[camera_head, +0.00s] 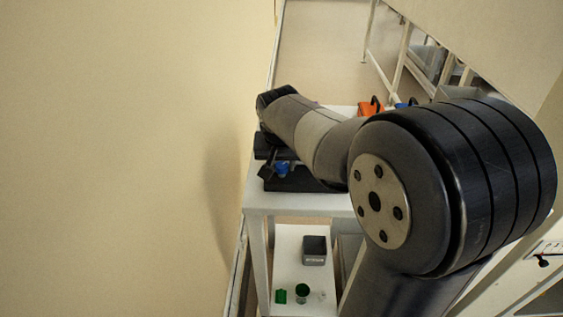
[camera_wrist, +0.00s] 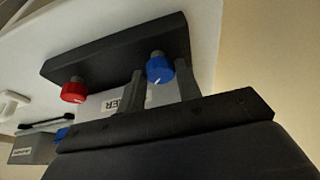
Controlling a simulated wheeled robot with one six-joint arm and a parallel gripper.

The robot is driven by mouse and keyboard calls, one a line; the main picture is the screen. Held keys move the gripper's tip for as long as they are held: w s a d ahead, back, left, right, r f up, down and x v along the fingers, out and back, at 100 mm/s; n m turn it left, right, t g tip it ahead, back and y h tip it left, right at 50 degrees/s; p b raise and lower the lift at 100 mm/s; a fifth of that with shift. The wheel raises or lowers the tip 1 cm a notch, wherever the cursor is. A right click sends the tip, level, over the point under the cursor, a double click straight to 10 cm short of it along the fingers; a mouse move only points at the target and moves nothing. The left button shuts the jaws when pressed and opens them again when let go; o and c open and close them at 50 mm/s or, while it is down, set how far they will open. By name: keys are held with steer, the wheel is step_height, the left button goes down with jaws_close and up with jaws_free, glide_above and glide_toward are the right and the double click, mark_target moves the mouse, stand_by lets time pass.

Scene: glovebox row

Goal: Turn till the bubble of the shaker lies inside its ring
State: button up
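The shaker shows in the wrist view as a long black panel (camera_wrist: 112,58) with a red knob (camera_wrist: 74,91) and a blue knob (camera_wrist: 160,69) that has a white mark. A white label, partly covered, ends in "KER". My gripper (camera_wrist: 160,80) has one finger on each side of the blue knob. I cannot tell whether the fingers touch it or stand just clear. The bubble and its ring show in neither view. In the head view a blue knob (camera_head: 282,169) shows among black devices; my arm hides much around it.
The devices stand on a white bench (camera_head: 310,204) close to the pale wall. Orange and blue items stand behind my arm.

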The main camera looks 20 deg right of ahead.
steer(key=o, duration=0.3)
steer(key=shift+o, duration=0.2)
steer(key=v, duration=1)
steer(key=shift+s+r+p, duration=0.2)
steer(key=shift+r+p, duration=0.15)
steer(key=shift+p, duration=0.1)
steer(key=b+x, duration=0.1)
steer(key=x, duration=0.9)
steer(key=shift+w+f, duration=0.1)
steer(key=shift+f, duration=0.2)
steer(key=shift+w+f, duration=0.15)
steer(key=shift+a+m+h, duration=0.1)
steer(key=shift+m+h, duration=0.2)
steer(key=shift+m, duration=0.5)
